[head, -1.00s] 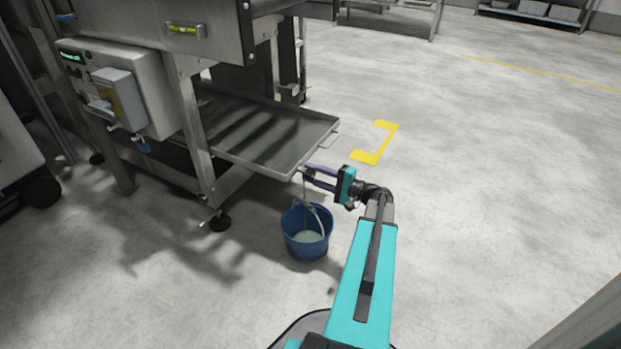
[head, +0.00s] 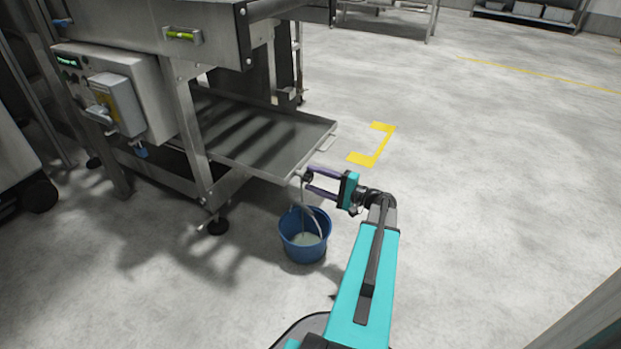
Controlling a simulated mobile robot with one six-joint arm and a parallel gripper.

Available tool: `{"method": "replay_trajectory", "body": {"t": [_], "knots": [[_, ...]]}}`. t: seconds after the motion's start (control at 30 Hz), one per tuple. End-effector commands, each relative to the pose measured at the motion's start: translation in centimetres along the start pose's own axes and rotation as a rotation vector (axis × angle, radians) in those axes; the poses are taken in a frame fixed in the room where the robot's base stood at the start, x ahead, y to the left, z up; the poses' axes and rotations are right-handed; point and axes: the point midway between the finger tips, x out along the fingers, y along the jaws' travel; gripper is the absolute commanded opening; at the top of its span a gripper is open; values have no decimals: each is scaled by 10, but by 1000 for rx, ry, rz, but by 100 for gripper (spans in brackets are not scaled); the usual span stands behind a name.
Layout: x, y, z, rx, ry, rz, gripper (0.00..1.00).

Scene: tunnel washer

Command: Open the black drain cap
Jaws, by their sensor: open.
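The drain outlet (head: 299,173) sits under the near corner of the metal drip tray (head: 262,158). A small dark piece, which looks like the black drain cap (head: 308,176), shows beside it, at the tips of my gripper. My gripper (head: 311,179) comes in from the right with its two purple fingers apart, one above the other. The cap lies between or just beyond the fingertips; I cannot tell whether they touch it. A thin pale stream (head: 302,194) hangs from the outlet down into the blue bucket (head: 304,250), which holds some pale liquid.
The machine's steel leg (head: 192,135) and foot (head: 217,226) stand left of the bucket. A control box (head: 113,100) is at the upper left. A yellow floor mark (head: 376,145) lies right of the tray. The floor to the right is clear.

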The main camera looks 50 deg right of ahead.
Motion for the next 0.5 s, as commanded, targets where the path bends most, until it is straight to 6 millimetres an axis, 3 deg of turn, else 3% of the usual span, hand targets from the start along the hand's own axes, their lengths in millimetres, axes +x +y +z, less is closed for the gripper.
{"method": "replay_trajectory", "body": {"t": [0.5], "knots": [[-74, -2, 0, 0, 2, 0, 51]]}}
